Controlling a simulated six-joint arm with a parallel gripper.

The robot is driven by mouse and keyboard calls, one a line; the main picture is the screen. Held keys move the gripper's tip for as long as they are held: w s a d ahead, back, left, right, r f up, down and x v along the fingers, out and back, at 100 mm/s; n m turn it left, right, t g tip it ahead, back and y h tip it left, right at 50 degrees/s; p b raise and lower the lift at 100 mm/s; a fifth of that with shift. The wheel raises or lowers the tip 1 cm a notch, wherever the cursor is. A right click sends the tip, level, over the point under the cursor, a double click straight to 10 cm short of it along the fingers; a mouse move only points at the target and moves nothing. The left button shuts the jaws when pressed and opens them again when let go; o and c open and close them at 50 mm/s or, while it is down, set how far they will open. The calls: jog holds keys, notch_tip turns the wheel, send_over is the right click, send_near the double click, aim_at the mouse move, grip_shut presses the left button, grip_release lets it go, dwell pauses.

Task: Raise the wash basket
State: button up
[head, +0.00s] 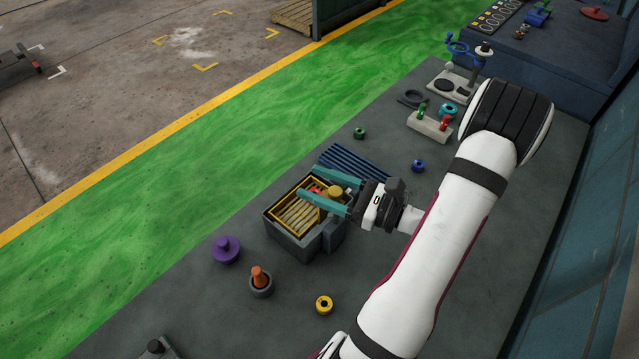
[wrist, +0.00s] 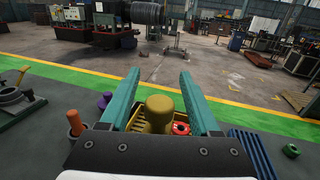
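The wash basket (head: 289,216) is a yellow slatted basket sitting inside a dark grey tub (head: 292,241) on the bench. A dull yellow drum (head: 335,191) stands at the tub's right side; it also shows in the wrist view (wrist: 160,110). My gripper (head: 311,182) is open over the tub, its teal fingers pointing left. In the wrist view my gripper (wrist: 160,75) has one finger on each side of the drum, with gaps visible. A red ring-like part (wrist: 181,128) is beside the drum. My gripper hides part of the basket and the drum's base.
A blue ribbed plate (head: 352,160) lies behind the gripper. A purple knob (head: 226,250), an orange peg in a grey ring (head: 260,281) and a yellow ring (head: 324,305) stand in front. A lever box (head: 430,125) is farther back.

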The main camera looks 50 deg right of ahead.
dwell(0.4)
jog(key=v, duration=1.5)
jog(key=shift+s, duration=0.4)
jog(key=shift+d, duration=0.1)
jog(key=w+a+r+n+g+y, duration=0.2)
jog(key=w+a+n+g+y, duration=0.25)
jog(key=a+n+g, duration=0.2)
jog(key=w+a+r+n+g+y, duration=0.25)
jog(key=w+a+n+g, duration=0.25)
jog(key=a, duration=0.3)
jog(key=s+a+n+g+h, duration=0.3)
jog(key=a+n+h, duration=0.2)
jog(key=a+n, duration=0.2)
jog(key=s+a+n+g+h, duration=0.3)
jog(key=a+n+h, duration=0.1)
jog(key=a+n, duration=0.4)
jog(key=shift+a+n+h, duration=0.3)
jog(key=shift+n+h, duration=0.1)
jog(key=shift+n, duration=0.05)
